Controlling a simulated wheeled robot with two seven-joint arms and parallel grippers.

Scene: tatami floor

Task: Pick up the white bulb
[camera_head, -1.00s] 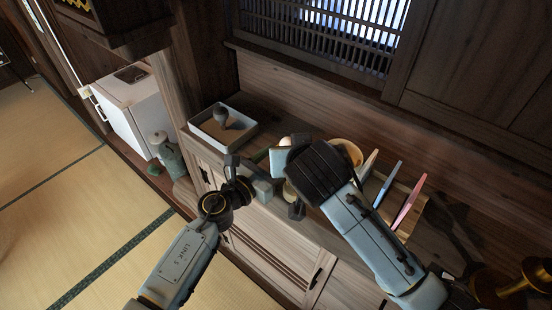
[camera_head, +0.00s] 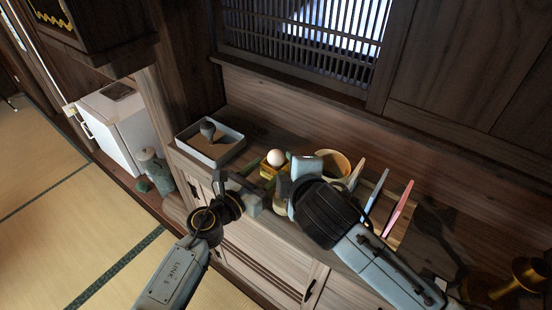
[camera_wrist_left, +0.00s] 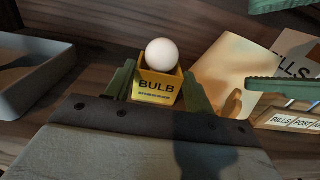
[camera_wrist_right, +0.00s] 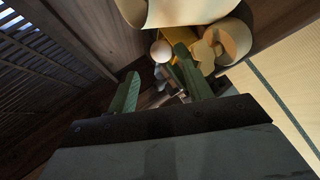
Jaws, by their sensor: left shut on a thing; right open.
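The white bulb (camera_head: 276,157) is a round white ball in the top of a small yellow box (camera_head: 267,171) on the wooden counter. In the left wrist view the bulb (camera_wrist_left: 161,54) rises above the rim of the yellow box (camera_wrist_left: 157,90), which reads BULB. My left gripper (camera_wrist_left: 158,84) is shut on this box, one green finger on each side. The bulb also shows in the right wrist view (camera_wrist_right: 161,51), beyond the fingertips. My right gripper (camera_wrist_right: 158,80) is open, with nothing between its fingers. Its fingertips are largely hidden in the head view.
A pale tray (camera_head: 222,157) with a grey object (camera_head: 208,130) stands left of the bulb. A round tan container (camera_head: 334,162) and a rack with blue (camera_head: 375,190) and pink (camera_head: 399,207) upright pieces stand to the right. A slatted window is behind.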

